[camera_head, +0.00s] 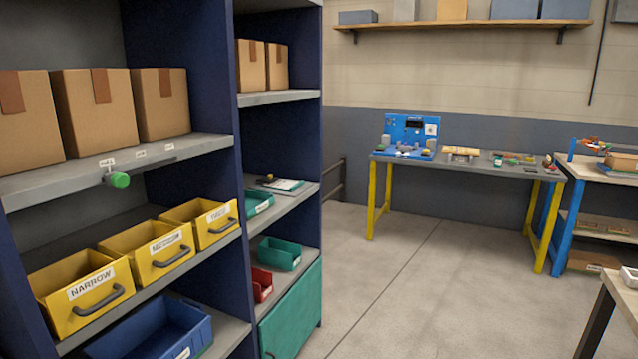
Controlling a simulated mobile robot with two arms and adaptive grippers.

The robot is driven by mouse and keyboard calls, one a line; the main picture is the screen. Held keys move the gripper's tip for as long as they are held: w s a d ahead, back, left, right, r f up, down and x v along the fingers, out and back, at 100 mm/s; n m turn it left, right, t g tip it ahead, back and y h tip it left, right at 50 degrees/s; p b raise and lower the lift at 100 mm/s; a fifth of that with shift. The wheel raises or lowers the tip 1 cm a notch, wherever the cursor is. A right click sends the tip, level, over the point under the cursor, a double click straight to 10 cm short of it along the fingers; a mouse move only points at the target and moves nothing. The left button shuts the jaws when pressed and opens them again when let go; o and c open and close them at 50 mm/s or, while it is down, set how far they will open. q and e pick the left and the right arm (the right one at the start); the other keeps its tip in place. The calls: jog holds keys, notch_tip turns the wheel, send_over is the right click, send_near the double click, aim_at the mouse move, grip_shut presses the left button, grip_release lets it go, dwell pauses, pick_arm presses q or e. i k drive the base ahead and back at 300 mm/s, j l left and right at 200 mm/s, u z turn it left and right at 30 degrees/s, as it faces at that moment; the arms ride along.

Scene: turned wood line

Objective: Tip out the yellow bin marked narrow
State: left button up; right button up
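The yellow bin marked NARROW (82,293) stands on a shelf at the lower left. It is upright, with a dark handle on its front and its label facing me. Its inside is only partly visible, and I cannot tell what it holds. Two similar labelled yellow bins stand to its right on the same shelf, a middle one (148,252) and a far one (201,221). Neither of my grippers shows in the head view.
A blue bin (150,330) sits on the shelf below. Cardboard boxes (92,110) stand on the shelf above, and a green knob (119,180) sticks out at that shelf's edge. A workbench (470,163) stands at the back. The floor (400,265) between is clear.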

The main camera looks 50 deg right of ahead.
aim_at(70, 292)
jog(key=i+l+z, duration=0.25)
jog(key=l+z, duration=0.2)
jog(key=i+l+z, duration=0.35)
jog(key=l+z, duration=0.15)
